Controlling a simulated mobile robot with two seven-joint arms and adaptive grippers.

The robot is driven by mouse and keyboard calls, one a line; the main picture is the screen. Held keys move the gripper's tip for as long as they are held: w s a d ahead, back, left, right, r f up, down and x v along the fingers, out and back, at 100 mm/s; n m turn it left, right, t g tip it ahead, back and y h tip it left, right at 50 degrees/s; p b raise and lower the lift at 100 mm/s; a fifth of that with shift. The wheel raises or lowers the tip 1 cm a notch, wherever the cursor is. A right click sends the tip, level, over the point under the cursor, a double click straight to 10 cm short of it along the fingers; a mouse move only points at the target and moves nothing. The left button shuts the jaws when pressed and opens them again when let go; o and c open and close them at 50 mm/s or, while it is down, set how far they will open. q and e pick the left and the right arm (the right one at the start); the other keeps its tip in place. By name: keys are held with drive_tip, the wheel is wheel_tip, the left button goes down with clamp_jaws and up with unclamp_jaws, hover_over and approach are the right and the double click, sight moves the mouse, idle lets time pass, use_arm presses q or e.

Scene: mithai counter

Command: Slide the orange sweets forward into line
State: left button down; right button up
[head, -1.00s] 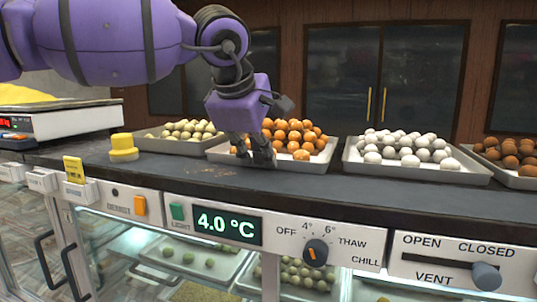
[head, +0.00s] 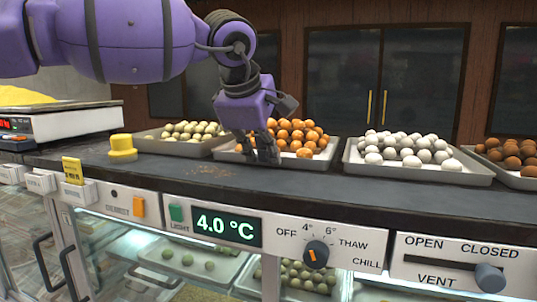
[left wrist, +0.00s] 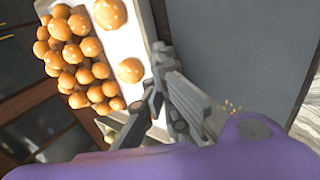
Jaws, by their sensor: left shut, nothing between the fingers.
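The orange sweets (head: 297,131) are heaped toward the back of a white tray (head: 232,157) on the counter. One orange sweet (head: 304,153) sits apart at the front. The left wrist view shows the heap (left wrist: 75,55) and two separate sweets, one of them (left wrist: 130,70) near the fingers. My left gripper (head: 267,158) is shut and empty, pointing down at the tray's front left part. It hides some sweets and part of the rim. In the left wrist view its fingers (left wrist: 160,62) overlap the tray edge; contact is unclear. My right gripper is not seen.
A tray of pale green sweets (head: 163,147) is to the left, white sweets (head: 405,148) and brown sweets (head: 515,152) to the right. The front counter strip (head: 330,190) is mostly clear.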

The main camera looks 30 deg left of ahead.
use_arm(q)
drive_tip(key=shift+s+d+r, duration=0.1)
drive_tip(key=shift+s+r, duration=0.05)
drive_tip(key=shift+s, duration=0.3)
drive_tip(key=shift+s+d+r, duration=0.1)
drive_tip(key=shift+s, duration=0.35)
wheel_tip(320, 180, up, 10)
drive_tip(key=p, duration=0.5)
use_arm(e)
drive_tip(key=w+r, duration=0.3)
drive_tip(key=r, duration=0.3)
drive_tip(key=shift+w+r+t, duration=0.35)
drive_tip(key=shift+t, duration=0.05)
